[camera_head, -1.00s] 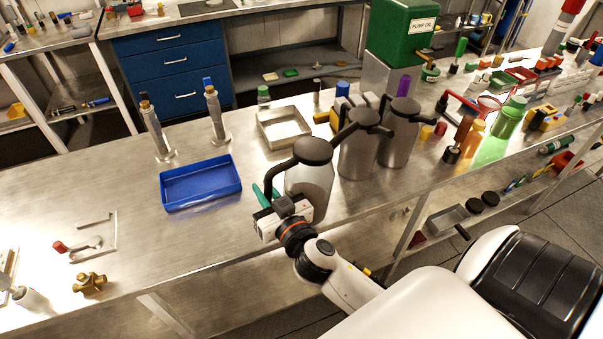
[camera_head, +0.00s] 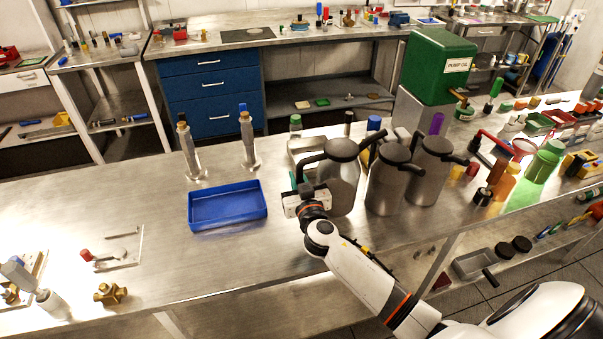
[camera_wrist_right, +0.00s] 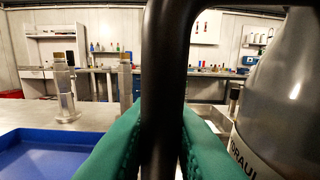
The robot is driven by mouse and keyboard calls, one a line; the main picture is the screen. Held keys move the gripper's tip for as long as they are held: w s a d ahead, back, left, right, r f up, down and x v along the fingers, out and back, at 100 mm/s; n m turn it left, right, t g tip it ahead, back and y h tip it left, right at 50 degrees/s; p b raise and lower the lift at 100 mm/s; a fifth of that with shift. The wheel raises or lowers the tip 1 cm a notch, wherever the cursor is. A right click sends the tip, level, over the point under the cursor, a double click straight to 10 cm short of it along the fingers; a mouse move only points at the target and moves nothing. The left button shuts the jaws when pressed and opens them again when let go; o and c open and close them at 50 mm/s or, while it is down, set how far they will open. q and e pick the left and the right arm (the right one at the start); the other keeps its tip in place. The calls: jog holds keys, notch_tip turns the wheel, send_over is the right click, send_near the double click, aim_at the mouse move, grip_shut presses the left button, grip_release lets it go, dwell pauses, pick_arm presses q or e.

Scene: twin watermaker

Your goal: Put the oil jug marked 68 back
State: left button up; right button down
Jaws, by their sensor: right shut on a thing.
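Three grey jugs with dark lids, handles and spouts stand out on the steel bench in the head view. My right gripper (camera_head: 298,182) is shut on the dark handle of the leftmost jug (camera_head: 341,186). In the right wrist view the teal fingers (camera_wrist_right: 160,140) press on both sides of the upright handle bar (camera_wrist_right: 168,75). The held jug (camera_wrist_right: 280,105) is at the right there, with part of a label reading "DRAUL"; no 68 is readable. It looks upright; I cannot tell whether its base touches the bench. The other jugs (camera_head: 386,188) (camera_head: 430,180) stand right of it. My left gripper is not in view.
A blue tray (camera_head: 228,220) lies left of the held jug. Two upright tools (camera_head: 190,150) (camera_head: 248,140) stand behind that tray. A steel tray (camera_head: 300,143) is partly hidden behind the jug. A green PUMP OIL container (camera_head: 438,65) stands behind.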

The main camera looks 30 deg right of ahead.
notch_tip(320, 180, down, 4)
jog(key=shift+r+b, duration=0.15)
jog(key=shift+b, duration=0.2)
jog(key=c, duration=1.4)
grip_release()
jog(key=shift+s+a, duration=0.1)
jog(key=shift+o, duration=0.2)
jog(key=shift+f, duration=0.2)
jog(key=b+v, duration=0.3)
jog(key=v, duration=0.9)
